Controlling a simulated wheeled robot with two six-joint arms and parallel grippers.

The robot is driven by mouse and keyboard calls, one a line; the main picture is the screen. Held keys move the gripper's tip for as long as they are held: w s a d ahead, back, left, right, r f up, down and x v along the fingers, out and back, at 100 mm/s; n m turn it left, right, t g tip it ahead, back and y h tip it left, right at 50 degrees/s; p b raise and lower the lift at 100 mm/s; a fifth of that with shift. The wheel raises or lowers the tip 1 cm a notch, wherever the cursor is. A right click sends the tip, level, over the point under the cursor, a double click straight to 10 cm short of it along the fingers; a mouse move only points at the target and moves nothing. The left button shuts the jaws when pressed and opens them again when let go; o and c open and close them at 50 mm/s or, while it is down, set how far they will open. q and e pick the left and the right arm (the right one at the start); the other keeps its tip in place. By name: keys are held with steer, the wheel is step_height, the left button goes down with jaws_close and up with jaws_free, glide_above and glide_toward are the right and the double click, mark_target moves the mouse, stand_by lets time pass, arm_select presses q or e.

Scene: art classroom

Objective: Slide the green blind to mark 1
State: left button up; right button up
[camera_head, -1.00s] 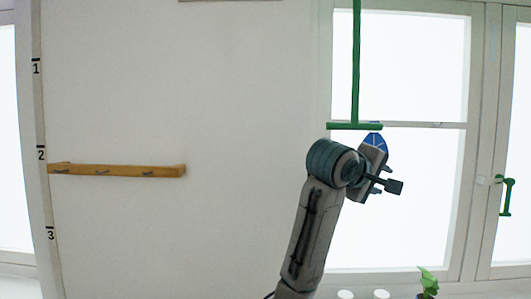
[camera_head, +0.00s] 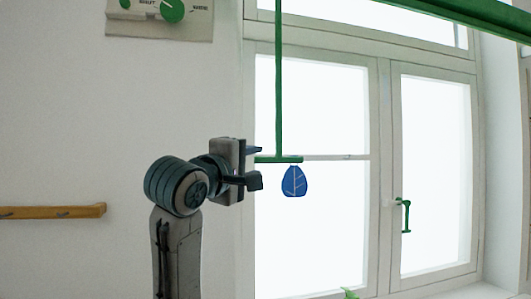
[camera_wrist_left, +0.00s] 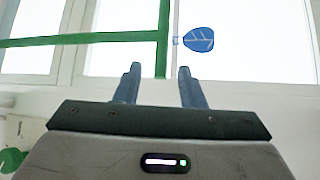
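The green blind's likely beam (camera_head: 460,12) crosses the upper right in the head view. A green pull rod (camera_head: 278,85) hangs before the window and ends in a short green crossbar (camera_head: 285,159). My left gripper (camera_head: 257,166) is open at the crossbar's left end. In the left wrist view the crossbar (camera_wrist_left: 162,45) points down, its end between the spread fingertips of the gripper (camera_wrist_left: 159,75); whether they touch it, I cannot tell. The number marks are out of view now. My right gripper is not in view.
A blue leaf shape (camera_head: 295,181) is just below the crossbar. A wooden rail (camera_head: 55,211) is on the wall at left. A panel with a green knob (camera_head: 172,10) is at top left. The window has a green handle (camera_head: 406,215). A green plant tip (camera_head: 350,294) shows below.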

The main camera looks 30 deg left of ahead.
mark_target(268, 159)
arm_select(q)
steer(key=w, duration=0.1)
steer(key=w+p, duration=0.1)
steer(key=w, duration=0.3)
steer(key=shift+w+r+p, duration=0.1)
steer(key=shift+r+p, duration=0.25)
steer(key=shift+p, duration=0.05)
steer(key=shift+w+a, duration=0.1)
steer(key=shift+w, duration=0.5)
steer(key=shift+c, duration=0.5)
steer(key=c, duration=0.7)
